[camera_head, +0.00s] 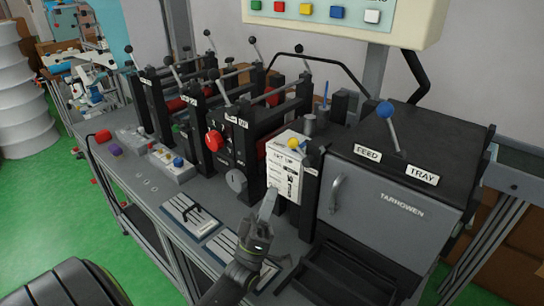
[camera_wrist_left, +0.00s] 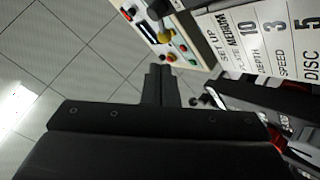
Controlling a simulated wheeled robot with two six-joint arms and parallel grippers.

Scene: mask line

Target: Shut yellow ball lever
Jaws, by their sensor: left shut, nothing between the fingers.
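A small yellow ball (camera_head: 293,143) shows at the top of the white labelled plate (camera_head: 284,170) on the machine in the middle of the bench. Its lever stem is hard to make out. A yellow rounded shape (camera_wrist_left: 165,38), which looks like the ball, appears near the plate's edge in the left wrist view. My left gripper (camera_head: 268,203) is shut and empty, in front of and below the plate, with its fingers pointing up. The fingers (camera_wrist_left: 158,78) also show shut in the left wrist view, below the yellow shape. My right gripper is out of view.
The grey feed-tray box (camera_head: 375,205) with a blue ball lever (camera_head: 385,109) stands close on the right. Black-ball levers and a red knob (camera_head: 214,140) are to the left. A button panel (camera_head: 345,15) hangs above. Flat plates (camera_head: 190,214) lie on the bench front.

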